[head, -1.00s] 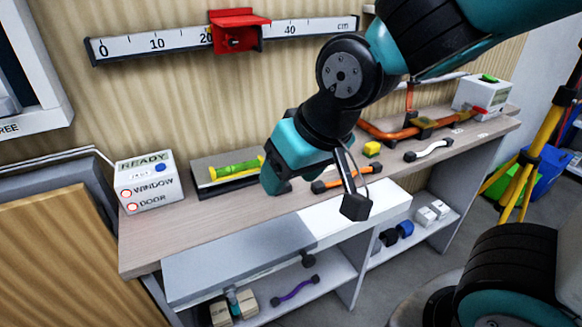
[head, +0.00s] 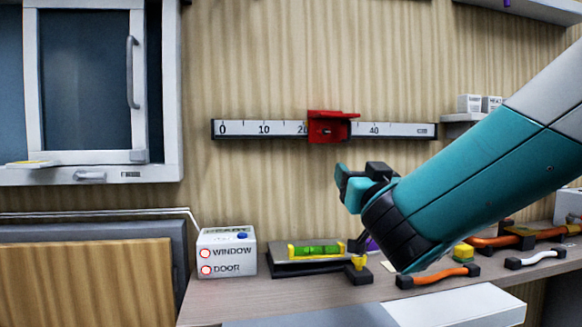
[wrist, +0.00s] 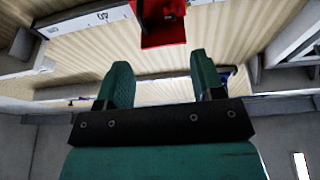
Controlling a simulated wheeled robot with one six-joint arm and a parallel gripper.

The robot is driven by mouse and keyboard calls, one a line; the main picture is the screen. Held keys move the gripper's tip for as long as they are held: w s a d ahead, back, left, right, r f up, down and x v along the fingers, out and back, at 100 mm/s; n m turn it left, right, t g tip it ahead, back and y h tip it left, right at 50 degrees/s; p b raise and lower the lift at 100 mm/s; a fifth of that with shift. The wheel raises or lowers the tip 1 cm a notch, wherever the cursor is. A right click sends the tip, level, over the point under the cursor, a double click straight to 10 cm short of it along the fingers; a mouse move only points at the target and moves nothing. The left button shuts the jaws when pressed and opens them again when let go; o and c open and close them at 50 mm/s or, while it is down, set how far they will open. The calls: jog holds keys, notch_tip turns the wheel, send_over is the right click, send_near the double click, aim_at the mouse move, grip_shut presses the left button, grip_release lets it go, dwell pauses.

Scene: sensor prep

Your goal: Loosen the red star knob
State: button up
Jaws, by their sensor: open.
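A red slider (head: 318,133) sits on the white wall scale, a little past the 20 mark, in the head view. A small dark red part on its front could be the star knob, but its shape is too small to tell. In the wrist view the red slider (wrist: 160,38) is at the top edge, ahead of the fingers and partly cut off. My gripper (head: 347,181) is below the slider and slightly right, apart from it. In the wrist view my gripper (wrist: 160,76) has its two teal fingers spread with nothing between them.
The scale (head: 262,129) runs along the wall. On the bench (head: 300,297) are a READY box (head: 227,255), a yellow-green level (head: 316,250) and handles such as an orange one (head: 437,276). The wall around the slider is clear.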

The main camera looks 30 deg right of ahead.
jog(key=t, duration=0.1)
jog(key=n+p, duration=0.1)
jog(key=p, duration=1.3)
send_near(325, 134)
jog(key=shift+y, duration=0.4)
jog(key=x, duration=0.8)
jog(key=shift+s+d+r, duration=0.1)
jog(key=shift+d+r, duration=0.1)
jog(key=shift+r, duration=0.1)
jog(key=shift+w+d+p, duration=0.15)
jog(key=shift+w+p, duration=0.45)
jog(key=c, duration=0.9)
